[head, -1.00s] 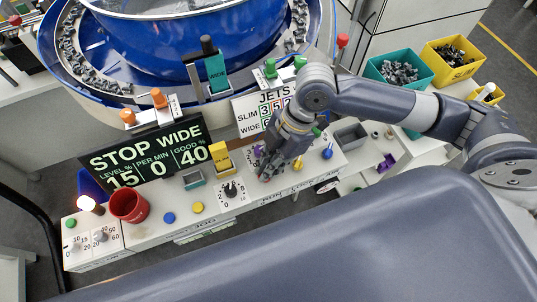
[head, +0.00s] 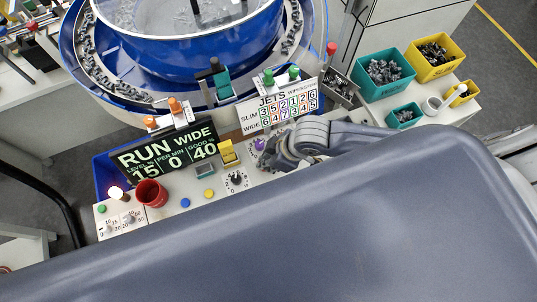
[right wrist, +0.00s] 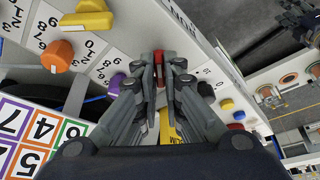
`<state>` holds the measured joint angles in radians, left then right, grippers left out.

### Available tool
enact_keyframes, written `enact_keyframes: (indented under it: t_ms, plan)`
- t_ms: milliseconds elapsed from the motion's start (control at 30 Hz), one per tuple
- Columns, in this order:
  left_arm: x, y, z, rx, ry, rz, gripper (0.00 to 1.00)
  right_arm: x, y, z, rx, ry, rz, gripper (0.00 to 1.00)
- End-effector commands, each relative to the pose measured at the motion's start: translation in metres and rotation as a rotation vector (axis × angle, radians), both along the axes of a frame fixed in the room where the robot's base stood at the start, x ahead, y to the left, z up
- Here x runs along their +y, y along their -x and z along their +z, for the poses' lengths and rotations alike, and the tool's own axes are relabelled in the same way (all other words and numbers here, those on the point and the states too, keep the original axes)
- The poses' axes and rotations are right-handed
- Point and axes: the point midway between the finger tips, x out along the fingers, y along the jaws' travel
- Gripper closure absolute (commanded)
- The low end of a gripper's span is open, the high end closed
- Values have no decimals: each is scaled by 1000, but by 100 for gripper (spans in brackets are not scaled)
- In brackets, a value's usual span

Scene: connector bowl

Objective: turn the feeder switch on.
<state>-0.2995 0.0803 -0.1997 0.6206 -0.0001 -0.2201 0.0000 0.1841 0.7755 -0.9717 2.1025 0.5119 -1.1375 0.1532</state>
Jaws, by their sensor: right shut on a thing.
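My right gripper (right wrist: 164,62) is shut on a small red piece (right wrist: 158,68) at the panel surface in the right wrist view. I take it for the feeder switch; its label cannot be read and the fingers hide most of it. In the head view my right arm bends down to the control panel beside the purple knob (head: 260,144), and its fingertips are hidden. The black display (head: 165,150) reads RUN WIDE, with 15, 0 and 40 below. My left gripper is not in view.
Teal (head: 385,94) and yellow (head: 434,70) bins stand at the back right.

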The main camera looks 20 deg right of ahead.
Motion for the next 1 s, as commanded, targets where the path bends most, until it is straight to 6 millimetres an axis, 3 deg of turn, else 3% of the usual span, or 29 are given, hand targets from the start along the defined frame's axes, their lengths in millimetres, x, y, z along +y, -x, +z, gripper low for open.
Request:
enact_keyframes:
  t_ms: [200,767,800,867,1000]
  plan:
    - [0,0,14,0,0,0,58,1,0,2,0,-1,-74,100]
    - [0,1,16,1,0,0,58,1,0,1,-2,-2,-102,100]
    - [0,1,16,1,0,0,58,1,0,1,-2,-2,-102,85]
    - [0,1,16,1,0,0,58,1,0,1,-2,-2,-102,72]
    - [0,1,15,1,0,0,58,1,0,0,-2,-1,-101,72]
